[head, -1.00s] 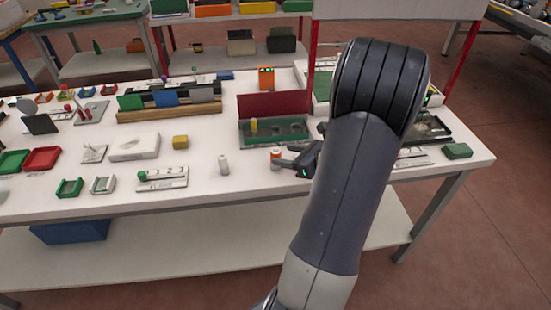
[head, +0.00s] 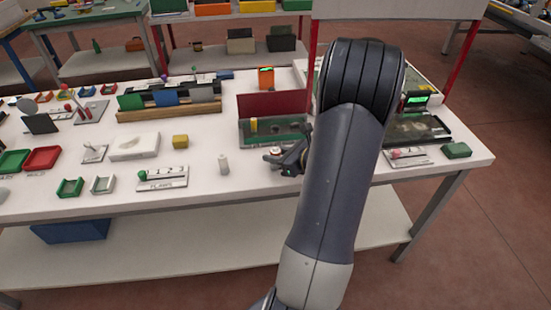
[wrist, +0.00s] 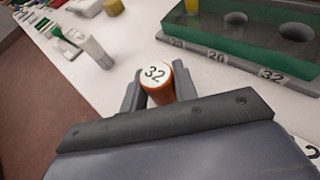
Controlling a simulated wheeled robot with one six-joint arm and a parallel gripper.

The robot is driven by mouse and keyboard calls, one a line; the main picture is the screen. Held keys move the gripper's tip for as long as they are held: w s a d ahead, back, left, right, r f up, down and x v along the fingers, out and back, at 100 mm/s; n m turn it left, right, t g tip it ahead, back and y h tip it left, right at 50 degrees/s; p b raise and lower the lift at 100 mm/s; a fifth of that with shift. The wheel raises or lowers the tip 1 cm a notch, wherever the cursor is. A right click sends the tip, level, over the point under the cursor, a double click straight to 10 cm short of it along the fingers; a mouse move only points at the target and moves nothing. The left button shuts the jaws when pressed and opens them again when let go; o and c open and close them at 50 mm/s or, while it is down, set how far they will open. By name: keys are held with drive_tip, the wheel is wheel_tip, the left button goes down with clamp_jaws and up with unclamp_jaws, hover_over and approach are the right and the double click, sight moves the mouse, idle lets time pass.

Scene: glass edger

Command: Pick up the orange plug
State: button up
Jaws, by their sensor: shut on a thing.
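The orange plug (wrist: 159,91) has a white top marked "32". It stands between the two fingers of my gripper (wrist: 157,93) in the wrist view, and the fingers are shut on its sides. In the head view my gripper (head: 287,160) is low over the white table, in front of the green tray, and the plug (head: 276,151) shows only a little at its left. I cannot tell whether the plug's base touches the table.
The green tray (wrist: 257,49) behind has holes and labels 26 and 32, with a yellow plug (wrist: 193,6) at its left. A white cylinder (head: 223,164) stands left of my gripper. A yellow block (head: 180,141) is further left.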

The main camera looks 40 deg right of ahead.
clamp_jaws()
drive_tip(key=shift+r, duration=0.1)
